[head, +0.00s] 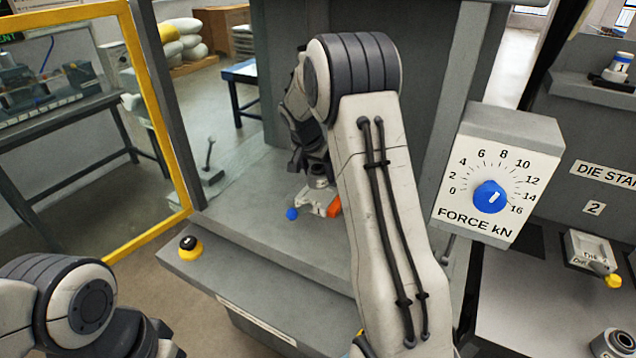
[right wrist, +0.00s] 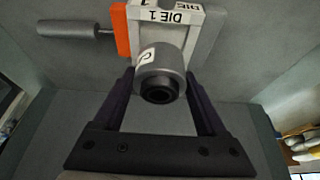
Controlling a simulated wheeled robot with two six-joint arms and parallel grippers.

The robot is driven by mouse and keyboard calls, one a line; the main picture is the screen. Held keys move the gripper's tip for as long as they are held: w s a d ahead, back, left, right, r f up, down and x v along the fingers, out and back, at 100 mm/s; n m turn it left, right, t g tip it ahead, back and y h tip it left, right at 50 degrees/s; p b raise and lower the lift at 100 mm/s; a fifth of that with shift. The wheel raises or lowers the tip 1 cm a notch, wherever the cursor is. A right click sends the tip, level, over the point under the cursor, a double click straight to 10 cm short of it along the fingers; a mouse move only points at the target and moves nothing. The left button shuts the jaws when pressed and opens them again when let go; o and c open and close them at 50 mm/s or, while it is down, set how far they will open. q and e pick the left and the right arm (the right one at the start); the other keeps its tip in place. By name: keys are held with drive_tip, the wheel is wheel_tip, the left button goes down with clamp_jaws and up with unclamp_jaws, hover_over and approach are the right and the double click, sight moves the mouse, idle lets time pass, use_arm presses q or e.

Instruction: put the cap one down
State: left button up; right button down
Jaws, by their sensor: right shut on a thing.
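A grey cylindrical cap (right wrist: 160,72) with a dark hollow end and a partly readable white label sits between the fingers of my right gripper (right wrist: 160,85). The right gripper is shut on it. Just beyond the cap lies the die block marked DIE 1 (right wrist: 203,28), with an orange part on one side. In the head view the right gripper (head: 316,164) is partly hidden by my right arm. The cap (head: 319,182) shows small, just above the die block (head: 310,200). I cannot tell whether cap and die touch. My left gripper is out of view.
The die sits on the grey press bed (head: 260,240), with a blue ball handle (head: 291,214). A force dial box (head: 497,172) stands right of my arm. A yellow-framed guard (head: 165,110) is at left. A black-topped yellow button (head: 189,247) is on the bed's front edge.

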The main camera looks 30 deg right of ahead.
sight(317, 182)
drive_tip(key=shift+f, duration=1.95)
drive_tip(key=shift+f, duration=0.15)
unclamp_jaws()
drive_tip(key=shift+a+r, duration=0.15)
drive_tip(key=shift+r, duration=0.25)
drive_tip(key=v, duration=1.1)
drive_tip(key=shift+r, duration=0.25)
